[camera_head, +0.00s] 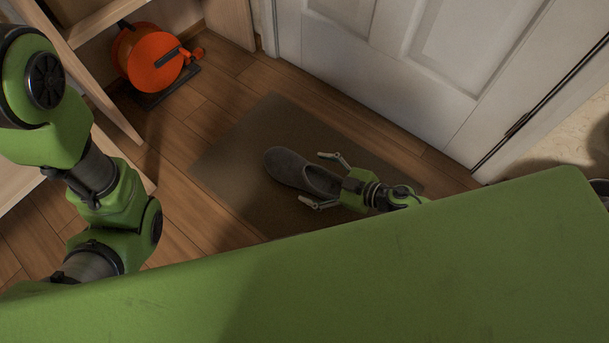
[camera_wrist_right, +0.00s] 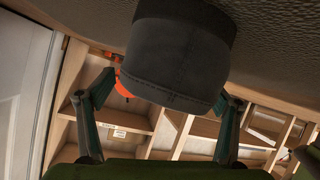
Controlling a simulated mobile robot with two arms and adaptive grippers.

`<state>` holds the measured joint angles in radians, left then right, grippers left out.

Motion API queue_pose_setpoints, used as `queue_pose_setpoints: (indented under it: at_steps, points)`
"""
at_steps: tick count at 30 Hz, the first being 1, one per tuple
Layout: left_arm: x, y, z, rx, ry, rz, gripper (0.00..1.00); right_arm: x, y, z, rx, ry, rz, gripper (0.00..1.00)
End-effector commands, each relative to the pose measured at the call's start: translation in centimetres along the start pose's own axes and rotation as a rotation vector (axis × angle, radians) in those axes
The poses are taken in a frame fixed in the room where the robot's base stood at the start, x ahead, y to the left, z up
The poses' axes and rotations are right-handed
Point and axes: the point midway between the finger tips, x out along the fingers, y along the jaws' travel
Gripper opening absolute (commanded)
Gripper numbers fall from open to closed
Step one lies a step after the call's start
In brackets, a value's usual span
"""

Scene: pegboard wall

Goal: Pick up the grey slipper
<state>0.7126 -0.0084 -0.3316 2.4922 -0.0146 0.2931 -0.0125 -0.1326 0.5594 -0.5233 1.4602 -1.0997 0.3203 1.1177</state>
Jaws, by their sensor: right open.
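The grey slipper (camera_head: 290,170) lies on the dark mat (camera_head: 240,145) in the head view, its rounded toe toward the left. My right gripper (camera_head: 318,178) is open, with one finger on each side of the slipper's open end. In the right wrist view the slipper (camera_wrist_right: 178,62) fills the upper middle, and the two fingers of my right gripper (camera_wrist_right: 160,95) stand apart on either side of it. I cannot tell whether either finger touches it. My left arm is at the left of the head view, but its gripper is out of frame.
A white door (camera_head: 385,75) stands behind the mat. An orange cable reel (camera_head: 145,58) sits on the floor at the upper left, beside wooden shelving (camera_head: 90,25). The wooden floor (camera_head: 205,118) between reel and mat is clear.

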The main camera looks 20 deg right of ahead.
Motion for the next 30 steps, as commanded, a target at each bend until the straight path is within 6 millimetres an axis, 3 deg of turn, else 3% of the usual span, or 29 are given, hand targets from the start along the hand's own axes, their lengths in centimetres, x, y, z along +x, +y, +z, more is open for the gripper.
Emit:
queue_pose_setpoints:
  at_steps: [1, 5, 14, 19, 30]
  points:
    - [-1.0, 0.2, -0.3, 0.000, -0.002, 0.000, 0.40, 0.9, 0.0, 0.3, -0.003, 0.002, 0.001, 0.83]
    - [-1.6, 0.3, -0.5, 0.000, -0.002, 0.000, 0.40, 2.4, 0.0, 0.2, -0.001, 0.001, 0.000, 0.83]
    - [-1.7, -0.9, -0.9, 0.009, 0.003, -0.011, 0.40, 2.6, 0.0, 0.0, 0.000, -0.001, 0.001, 0.83]
    - [-1.7, -0.8, -0.9, 0.008, 0.003, -0.010, 0.40, 2.6, 0.0, 0.0, 0.000, -0.001, 0.000, 0.39]
    - [-1.6, -0.7, -0.8, 0.004, 0.002, -0.008, 0.40, 2.5, 0.1, -0.1, 0.000, -0.001, 0.000, 0.38]
